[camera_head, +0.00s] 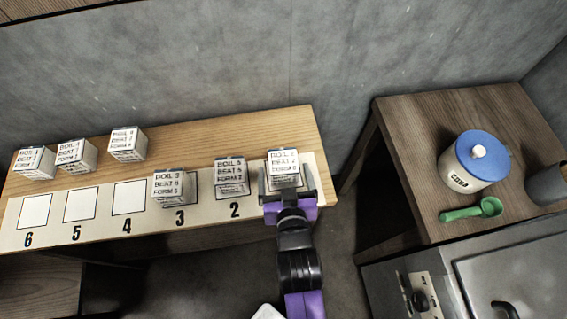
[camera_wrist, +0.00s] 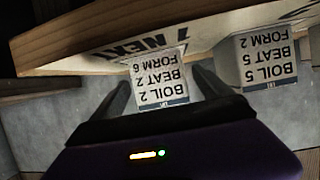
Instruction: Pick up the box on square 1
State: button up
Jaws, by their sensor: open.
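The white box (camera_head: 283,163) on square 1 stands at the right end of the numbered strip, in the place right of square 2. The number there is hidden behind my gripper. My gripper (camera_head: 287,184) is open at the box's near side, with one finger to its left and one to its right. In the wrist view the same box (camera_wrist: 160,82) shows upside-down print, BOIL 2, BEAT 2, FORM 6, between the two open fingers of my gripper (camera_wrist: 162,88). A gap shows on the right side; contact on the left cannot be told.
A neighbouring box (camera_head: 231,172) stands on square 2, close to my left finger; another box (camera_head: 175,186) is on square 3. Several more boxes stand at the back left. Squares 4 to 6 are bare. A blue-lidded jar (camera_head: 474,162) and green scoop (camera_head: 474,211) are on the right table.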

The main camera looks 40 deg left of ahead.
aim_at(282, 159)
jog(key=shift+p+x, duration=0.4)
jog(key=shift+x, duration=2.5)
jog(key=shift+a+r, duration=0.1)
jog(key=shift+r, duration=0.05)
jog(key=c, duration=1.6)
